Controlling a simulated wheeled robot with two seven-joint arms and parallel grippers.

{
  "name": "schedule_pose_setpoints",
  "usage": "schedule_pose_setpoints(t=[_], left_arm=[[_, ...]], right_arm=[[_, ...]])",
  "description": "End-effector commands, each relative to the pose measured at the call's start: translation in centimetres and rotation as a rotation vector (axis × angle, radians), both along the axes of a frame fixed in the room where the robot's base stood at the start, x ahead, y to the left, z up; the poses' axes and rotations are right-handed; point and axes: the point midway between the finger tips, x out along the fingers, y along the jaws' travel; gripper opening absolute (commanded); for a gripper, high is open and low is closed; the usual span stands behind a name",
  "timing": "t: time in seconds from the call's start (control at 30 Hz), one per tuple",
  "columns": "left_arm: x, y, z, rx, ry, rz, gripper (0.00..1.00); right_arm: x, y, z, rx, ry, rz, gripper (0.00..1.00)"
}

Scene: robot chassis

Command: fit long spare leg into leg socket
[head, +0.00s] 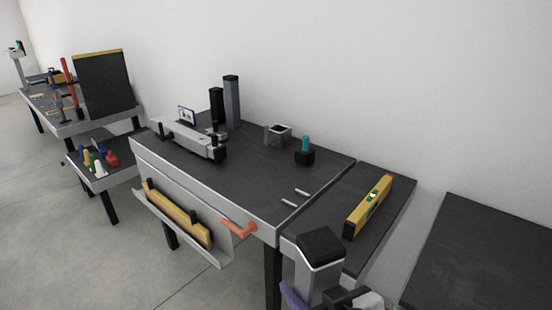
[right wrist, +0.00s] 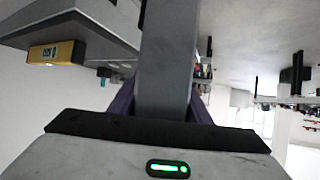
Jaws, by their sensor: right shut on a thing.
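A long grey leg (right wrist: 168,60) is held between the purple fingers of my right gripper (right wrist: 165,100) in the right wrist view. In the head view a grey block with a black top, seemingly the leg's end (head: 320,247), rises in front of the side table, with a purple finger beside it. My right gripper is shut on the leg. An open-topped square grey holder (head: 278,134), which looks like the socket, stands at the back of the main bench, apart from the leg. My left gripper is not in view.
A grey post (head: 231,102) and a shorter black post (head: 216,106) stand on the bench. A teal-topped black block (head: 304,152) is right of the holder. A yellow level (head: 367,208) lies on the side table. The bench's middle is mostly clear.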

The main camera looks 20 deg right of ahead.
Motion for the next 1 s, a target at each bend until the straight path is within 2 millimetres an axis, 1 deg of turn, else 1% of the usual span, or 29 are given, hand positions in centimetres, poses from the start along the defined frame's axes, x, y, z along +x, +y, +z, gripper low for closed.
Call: schedule_pose_setpoints(t=[0.03,0.07,0.1,0.3,0.63,0.77,1.0], left_arm=[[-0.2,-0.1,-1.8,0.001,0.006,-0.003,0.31],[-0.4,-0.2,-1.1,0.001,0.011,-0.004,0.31],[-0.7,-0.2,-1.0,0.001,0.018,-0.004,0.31],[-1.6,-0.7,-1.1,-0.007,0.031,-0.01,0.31],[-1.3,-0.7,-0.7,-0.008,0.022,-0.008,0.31],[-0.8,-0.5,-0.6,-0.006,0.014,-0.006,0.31],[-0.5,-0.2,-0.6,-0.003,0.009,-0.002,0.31]], right_arm=[[0.0,0.0,-1.5,0.002,-0.006,0.001,0.0],[0.0,0.2,-0.6,0.012,-0.006,0.0,0.0],[0.1,0.4,-0.3,0.016,-0.007,0.002,0.0],[0.2,0.7,-0.1,0.017,-0.008,0.01,0.0],[0.1,0.3,-0.3,0.01,-0.008,0.003,0.0],[0.0,0.0,-0.4,0.006,-0.007,-0.003,0.0],[1.5,-2.0,1.9,-0.004,-0.015,0.036,0.0]])
